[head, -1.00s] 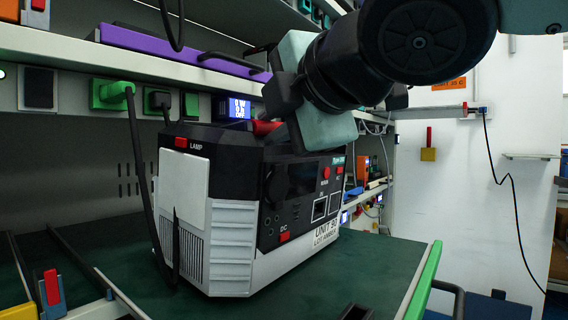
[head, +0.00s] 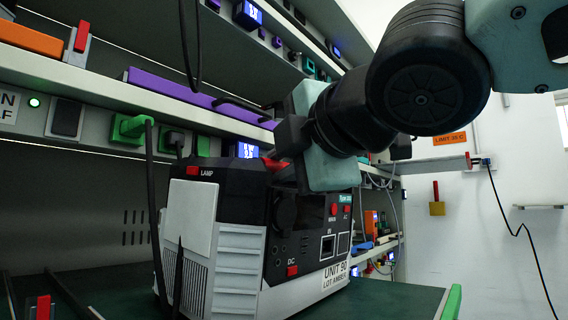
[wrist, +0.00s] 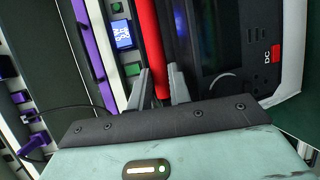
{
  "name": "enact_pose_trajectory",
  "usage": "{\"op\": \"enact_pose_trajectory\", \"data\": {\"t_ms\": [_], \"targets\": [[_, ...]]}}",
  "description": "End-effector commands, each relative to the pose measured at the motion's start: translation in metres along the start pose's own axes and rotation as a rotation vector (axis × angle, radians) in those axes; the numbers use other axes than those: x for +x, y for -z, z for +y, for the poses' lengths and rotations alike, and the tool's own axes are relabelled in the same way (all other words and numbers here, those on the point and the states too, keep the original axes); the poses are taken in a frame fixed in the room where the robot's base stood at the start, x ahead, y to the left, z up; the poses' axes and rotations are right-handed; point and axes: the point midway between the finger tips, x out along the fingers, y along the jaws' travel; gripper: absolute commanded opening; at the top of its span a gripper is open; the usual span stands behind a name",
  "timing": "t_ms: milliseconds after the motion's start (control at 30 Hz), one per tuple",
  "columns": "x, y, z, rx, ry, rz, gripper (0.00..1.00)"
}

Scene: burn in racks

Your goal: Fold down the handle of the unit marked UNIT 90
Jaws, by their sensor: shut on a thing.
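The unit marked UNIT 90 (head: 240,235) is a white and black box standing upright on a dark green surface (head: 385,300). Its label shows on the lower right of its front face. Its red handle (head: 275,164) shows at the top, mostly hidden behind my gripper. In the wrist view the handle (wrist: 149,45) is a long red bar running up between the fingers. My gripper (wrist: 161,86) is shut on the handle. In the head view its fingertips are hard to see against the black top of the unit.
Shelves behind hold a purple unit (head: 190,98) and an orange one (head: 30,38). A green plug (head: 131,127) with a black cable hangs left of the unit. A green edge strip (head: 452,302) borders the surface at right. Open space lies toward the white wall.

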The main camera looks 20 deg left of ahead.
Motion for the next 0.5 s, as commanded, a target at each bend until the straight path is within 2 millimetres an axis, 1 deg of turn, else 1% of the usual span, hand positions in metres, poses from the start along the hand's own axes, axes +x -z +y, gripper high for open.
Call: {"op": "enact_pose_trajectory", "data": {"t_ms": [33, 67, 100, 133, 500], "targets": [[0.0003, -0.0012, -0.0003, 0.000, 0.001, -0.002, 0.00], [0.0003, -0.0012, -0.0003, 0.000, 0.001, -0.002, 0.28], [0.0003, -0.0012, -0.0003, 0.000, 0.001, -0.002, 0.39], [0.0003, -0.0011, -0.0002, 0.000, 0.001, -0.002, 0.41], [0.0009, -0.0001, -0.0023, 0.000, 0.004, 0.000, 0.41]]}}
